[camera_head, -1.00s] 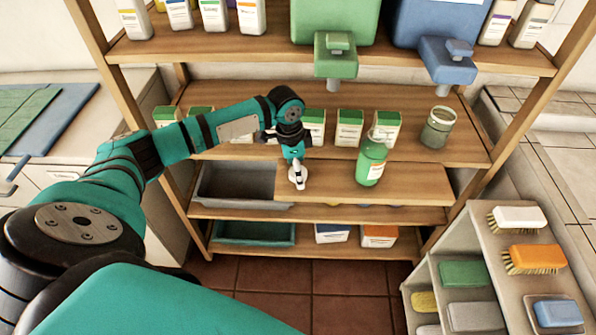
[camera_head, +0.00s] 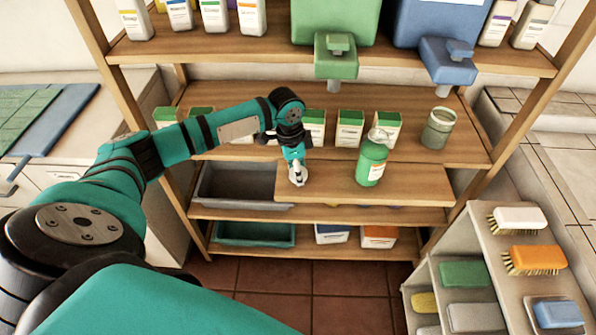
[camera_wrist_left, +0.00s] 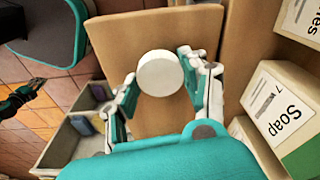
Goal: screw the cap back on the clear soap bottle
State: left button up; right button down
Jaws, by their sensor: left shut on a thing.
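The soap bottle (camera_head: 371,160) stands upright on the pulled-out wooden board (camera_head: 420,184). It looks filled with green soap, with a pale clear top and a white label. My left gripper (camera_head: 297,176) is to the left of the bottle, low over the board's left part. In the left wrist view, the round white cap (camera_wrist_left: 160,73) sits between the fingers of my left gripper (camera_wrist_left: 158,80), which are shut on it. Whether the cap touches the board is hard to tell. At the left edge of that view, what looks like my right gripper (camera_wrist_left: 22,97) hangs small over the floor.
A glass jar (camera_head: 437,127) stands behind the bottle, to the right. Several green-topped soap boxes (camera_head: 349,127) line the shelf behind. A green dispenser (camera_head: 336,58) hangs above. A grey bin (camera_head: 238,185) lies left of the board. Board space between gripper and bottle is clear.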

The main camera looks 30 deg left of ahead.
pick_arm(q)
jog(key=shift+r, duration=0.15)
notch_tip(320, 180, up, 3)
jog(key=shift+d+r+b, duration=0.1)
jog(key=shift+r+b, duration=0.1)
jog(key=shift+b, duration=0.1)
jog(key=s+d+r+b, duration=0.1)
jog(key=s+d, duration=0.7)
jog(key=s, duration=0.5)
jog(key=shift+s+d+r, duration=0.15)
jog(key=shift+s, duration=0.15)
